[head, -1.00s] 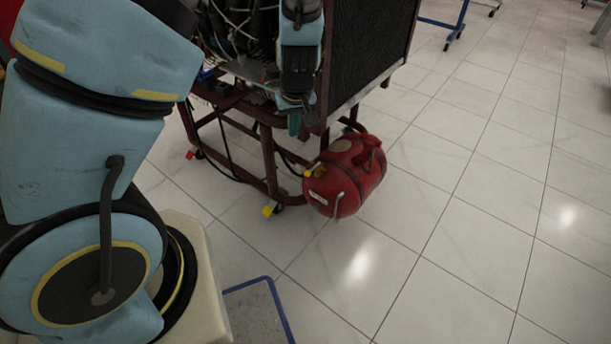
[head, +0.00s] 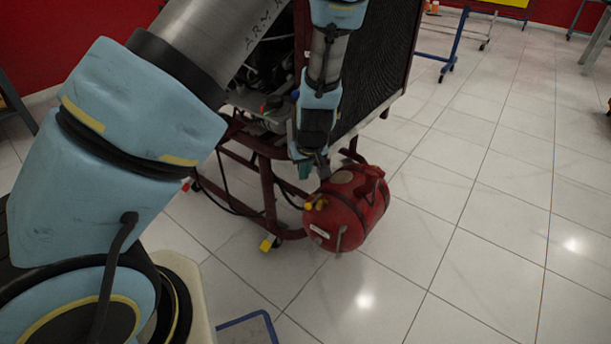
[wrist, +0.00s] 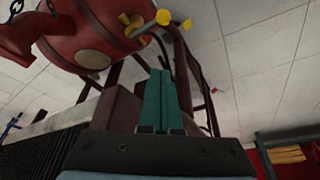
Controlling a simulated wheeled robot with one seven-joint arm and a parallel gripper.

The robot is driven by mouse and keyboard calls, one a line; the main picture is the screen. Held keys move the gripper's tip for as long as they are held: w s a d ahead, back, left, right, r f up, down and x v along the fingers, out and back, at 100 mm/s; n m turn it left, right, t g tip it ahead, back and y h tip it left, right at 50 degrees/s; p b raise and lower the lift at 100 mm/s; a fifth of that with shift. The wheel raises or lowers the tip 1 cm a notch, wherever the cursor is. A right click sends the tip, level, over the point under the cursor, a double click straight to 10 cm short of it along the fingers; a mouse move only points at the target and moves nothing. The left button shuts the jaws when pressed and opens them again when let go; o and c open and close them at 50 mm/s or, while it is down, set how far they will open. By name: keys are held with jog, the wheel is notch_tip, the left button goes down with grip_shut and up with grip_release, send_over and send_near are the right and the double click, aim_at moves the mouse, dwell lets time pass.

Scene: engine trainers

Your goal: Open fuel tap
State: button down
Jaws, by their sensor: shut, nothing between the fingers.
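The red fuel tank (head: 348,208) lies on its side at the lower right of the engine stand. Small yellow fittings (head: 310,206) sit on its end facing me; which of them is the fuel tap I cannot tell. My gripper (head: 305,170) is just above and left of the tank in the head view. In the wrist view its green fingers (wrist: 160,73) are together and empty, pointing toward the stand, apart from the yellow knob.
The engine stand's dark red frame (head: 268,195) is close to my gripper, with a black radiator (head: 380,60) above the tank. A blue-edged frame (head: 248,322) is at the bottom. Tiled floor to the right is clear.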

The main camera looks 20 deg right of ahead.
aim_at(314, 200)
notch_tip(314, 200, down, 7)
jog(key=s+b, duration=0.1)
jog(key=shift+s, duration=0.3)
